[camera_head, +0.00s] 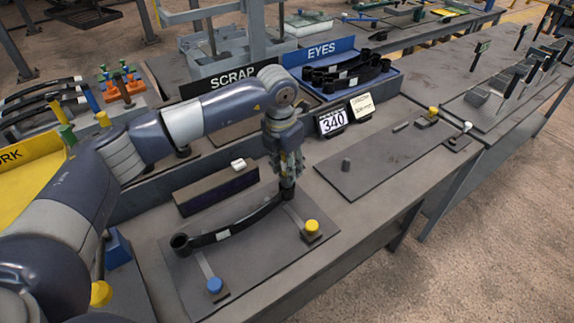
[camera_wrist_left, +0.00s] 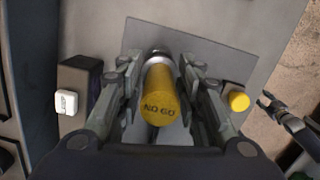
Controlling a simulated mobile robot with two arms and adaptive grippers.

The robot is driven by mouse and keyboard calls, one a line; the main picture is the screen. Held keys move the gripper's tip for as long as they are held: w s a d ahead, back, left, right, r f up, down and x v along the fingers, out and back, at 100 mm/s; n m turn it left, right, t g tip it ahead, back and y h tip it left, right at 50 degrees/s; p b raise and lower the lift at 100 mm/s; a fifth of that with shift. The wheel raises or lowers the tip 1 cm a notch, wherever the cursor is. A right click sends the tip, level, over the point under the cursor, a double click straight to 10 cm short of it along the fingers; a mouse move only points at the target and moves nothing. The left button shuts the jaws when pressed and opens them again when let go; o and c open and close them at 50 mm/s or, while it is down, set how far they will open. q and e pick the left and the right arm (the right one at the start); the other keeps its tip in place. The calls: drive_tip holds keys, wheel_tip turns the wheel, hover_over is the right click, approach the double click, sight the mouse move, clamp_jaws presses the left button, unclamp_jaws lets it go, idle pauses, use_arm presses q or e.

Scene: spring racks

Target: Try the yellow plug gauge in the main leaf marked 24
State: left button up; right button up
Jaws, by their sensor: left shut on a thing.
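My left gripper (camera_head: 288,178) is shut on a yellow plug gauge (camera_wrist_left: 160,92) marked "NO GO". It holds the gauge over the far right end of a dark curved leaf (camera_head: 245,222). The gauge is mostly hidden by the fingers in the head view. I cannot tell whether its tip is inside the eye at that end. The leaf's near left eye (camera_head: 181,243) is empty. A white label (camera_head: 222,236) on the leaf is too small to read. A dark jointed part, seemingly my right gripper (camera_wrist_left: 275,108), shows at the right of the wrist view.
The leaf lies on a grey plate with a blue knob (camera_head: 215,286) and a yellow knob (camera_head: 312,227). A dark box (camera_head: 215,190) stands behind it. A "340" display (camera_head: 333,122), SCRAP sign (camera_head: 232,77) and EYES tray (camera_head: 392,80) are further back. The plate at right is mostly clear.

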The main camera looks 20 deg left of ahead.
use_arm(q)
drive_tip(key=shift+f, duration=0.2)
idle(0.9)
drive_tip(key=shift+r, duration=0.1)
drive_tip(key=shift+r+p, duration=0.45)
drive_tip(key=shift+r, duration=1)
drive_tip(key=shift+r+p, duration=0.9)
drive_tip(key=shift+r, duration=1.1)
